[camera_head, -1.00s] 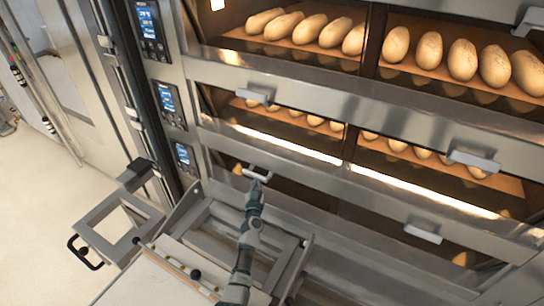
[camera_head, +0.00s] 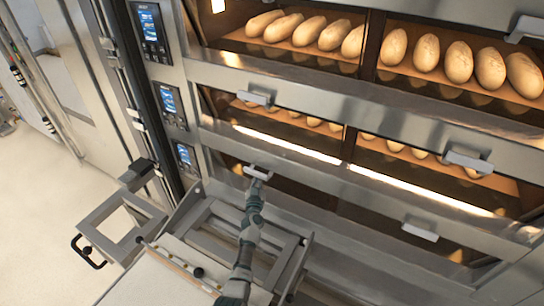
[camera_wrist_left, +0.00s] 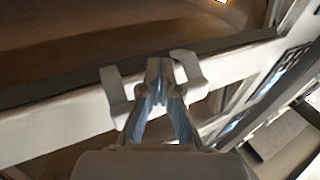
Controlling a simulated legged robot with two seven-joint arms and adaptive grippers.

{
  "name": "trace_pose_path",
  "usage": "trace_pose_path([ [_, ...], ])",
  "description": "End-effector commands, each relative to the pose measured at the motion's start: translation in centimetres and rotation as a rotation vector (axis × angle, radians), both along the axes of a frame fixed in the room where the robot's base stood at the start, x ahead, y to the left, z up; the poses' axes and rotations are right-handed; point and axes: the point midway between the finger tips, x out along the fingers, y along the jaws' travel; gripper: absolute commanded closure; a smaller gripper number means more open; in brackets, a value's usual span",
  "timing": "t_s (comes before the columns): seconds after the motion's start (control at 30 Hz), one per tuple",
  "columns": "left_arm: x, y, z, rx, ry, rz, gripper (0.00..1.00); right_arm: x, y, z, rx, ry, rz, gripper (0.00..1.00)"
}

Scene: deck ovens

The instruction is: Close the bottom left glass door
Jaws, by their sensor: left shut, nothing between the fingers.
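The bottom left glass door (camera_head: 290,192) is the dark pane in the lowest oven deck, left half. Its light metal handle (camera_head: 257,172) is on the rail at its top edge; I cannot tell exactly how far the door stands from shut. My left gripper (camera_head: 257,179) is at this handle, its fingers shut and empty. In the left wrist view my left gripper (camera_wrist_left: 160,72) has its fingertips between the handle's two posts, the handle (camera_wrist_left: 116,98) showing on both sides. Whether the fingers touch it is unclear. My right gripper is not in view.
Upper decks hold bread loaves (camera_head: 455,62) behind glass. The other bottom handle (camera_head: 420,231) is to the right. Control panels (camera_head: 171,102) line the left side. A metal frame (camera_head: 205,215) and a light board (camera_head: 150,285) lie below my arm. Open floor (camera_head: 35,215) is at left.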

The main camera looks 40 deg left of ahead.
Motion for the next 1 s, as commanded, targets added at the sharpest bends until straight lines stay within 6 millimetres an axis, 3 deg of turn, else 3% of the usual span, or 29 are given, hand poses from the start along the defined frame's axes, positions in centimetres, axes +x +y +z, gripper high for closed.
trace_pose_path([
  [0.27,-0.2,-0.1,0.4,0.0,0.0,0.0,1.0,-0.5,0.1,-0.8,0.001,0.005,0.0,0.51],
  [1.0,-5.9,-3.7,-1.3,0.0,0.001,-0.001,1.0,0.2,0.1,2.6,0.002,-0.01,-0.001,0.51],
])
